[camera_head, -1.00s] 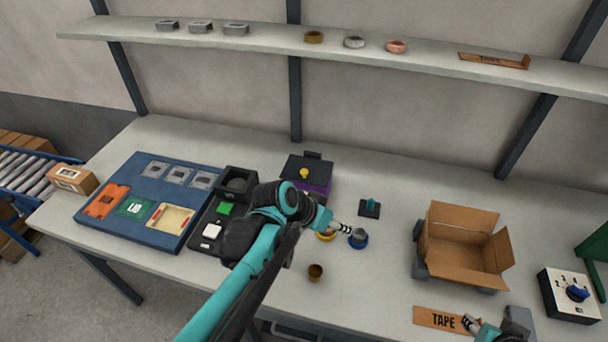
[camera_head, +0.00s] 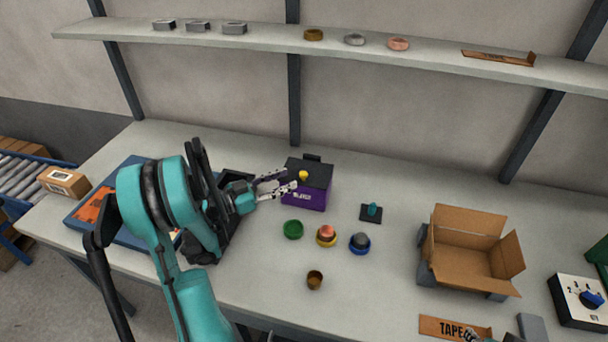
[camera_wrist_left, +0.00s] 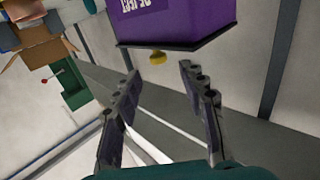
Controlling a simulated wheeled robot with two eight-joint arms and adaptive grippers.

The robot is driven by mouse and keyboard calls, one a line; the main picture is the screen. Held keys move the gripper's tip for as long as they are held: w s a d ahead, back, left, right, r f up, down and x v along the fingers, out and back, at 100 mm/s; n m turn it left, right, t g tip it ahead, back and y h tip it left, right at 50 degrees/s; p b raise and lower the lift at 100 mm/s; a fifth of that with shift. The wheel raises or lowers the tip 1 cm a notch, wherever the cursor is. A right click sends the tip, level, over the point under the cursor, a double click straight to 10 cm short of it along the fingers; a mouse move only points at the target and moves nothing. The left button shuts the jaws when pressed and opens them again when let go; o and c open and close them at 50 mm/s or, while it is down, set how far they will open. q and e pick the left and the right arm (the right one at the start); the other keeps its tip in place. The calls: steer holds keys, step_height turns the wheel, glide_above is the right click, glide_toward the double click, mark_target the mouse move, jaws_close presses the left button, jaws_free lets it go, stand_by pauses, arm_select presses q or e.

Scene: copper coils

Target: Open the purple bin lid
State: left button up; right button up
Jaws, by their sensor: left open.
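My left gripper (camera_head: 290,181) is open and empty, at the left side of the lid close to the knob. My right gripper (camera_head: 474,336) shows only in part at the bottom edge.
A teal-knobbed stand (camera_head: 371,213) and an open cardboard box (camera_head: 467,264) are to the right.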

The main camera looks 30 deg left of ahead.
mark_target(303, 173)
arm_select(q)
steer(key=b+x, duration=0.1)
steer(key=x, duration=0.5)
steer(key=shift+w+d, duration=0.25)
steer(key=shift+w, duration=0.1)
steer(key=shift+c, duration=0.4)
jaws_close()
